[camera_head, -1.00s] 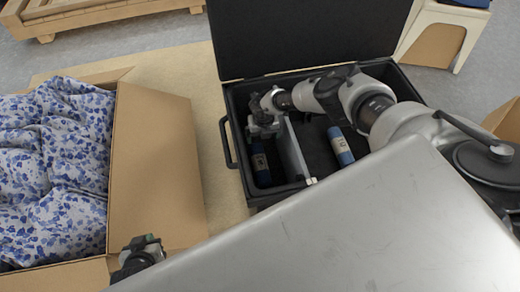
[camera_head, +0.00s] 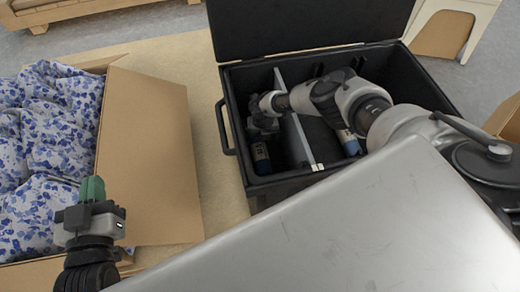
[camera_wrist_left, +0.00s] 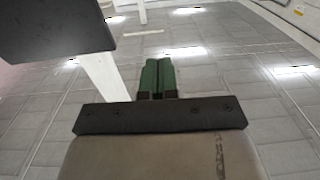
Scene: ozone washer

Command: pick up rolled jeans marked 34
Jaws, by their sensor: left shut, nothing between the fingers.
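Two dark blue rolls lie in the open black case (camera_head: 264,186). One roll (camera_head: 261,158) is in the left compartment. The other roll (camera_head: 349,143) is right of the divider, partly hidden by my right arm. Their markings are too small to read, so I cannot tell which is 34. My right gripper (camera_head: 263,122) points down into the left compartment, just above the left roll; its fingers are unclear. My left gripper (camera_head: 92,188) is shut and empty beside the cardboard box, its green fingertips together in the left wrist view (camera_wrist_left: 158,75).
A cardboard box (camera_head: 150,150) with blue-patterned white fabric (camera_head: 40,150) stands at left. The case's raised lid (camera_head: 310,25) blocks the back. A large grey metal surface (camera_head: 340,235) covers the foreground. A white stool (camera_head: 465,20) stands at back right.

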